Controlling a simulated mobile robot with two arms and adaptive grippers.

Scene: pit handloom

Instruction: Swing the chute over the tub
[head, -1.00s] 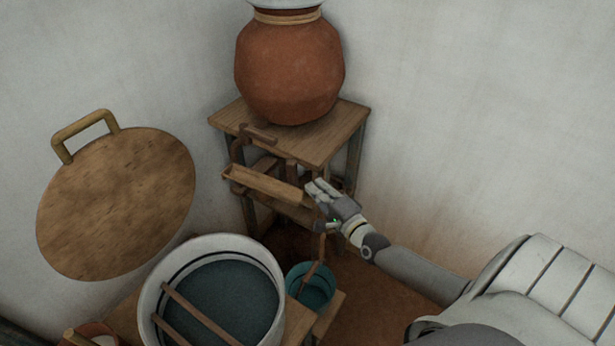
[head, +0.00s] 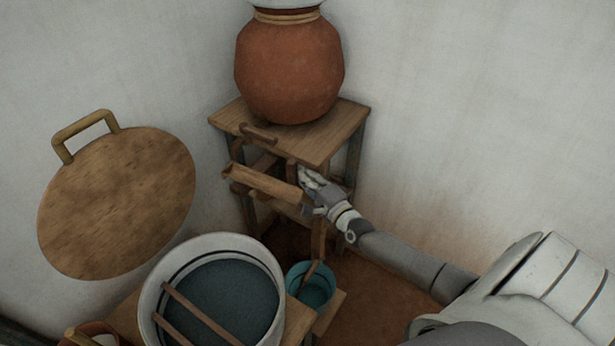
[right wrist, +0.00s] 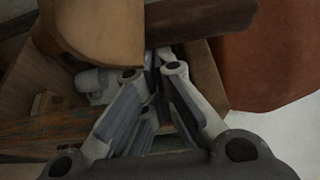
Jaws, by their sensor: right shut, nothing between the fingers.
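The wooden chute (head: 262,184) is a pale trough under the top of the wooden stand. Its free end points left, and its far end is close to my right gripper. The white tub (head: 276,270) holds dark water and stands lower and nearer; in the picture the chute lies above its back rim, not clearly over the water. My right gripper (head: 304,175) is shut and empty at the chute's right end; I cannot tell whether it touches. In the right wrist view its fingers (right wrist: 155,62) are together beside a rounded tan wooden piece. My left gripper is out of view.
A terracotta pot (head: 290,70) stands on the stand's top (head: 345,125). A round wooden lid (head: 115,205) with a handle is at the left. Two sticks lie across the tub. A small teal bucket (head: 300,300) is right of the tub.

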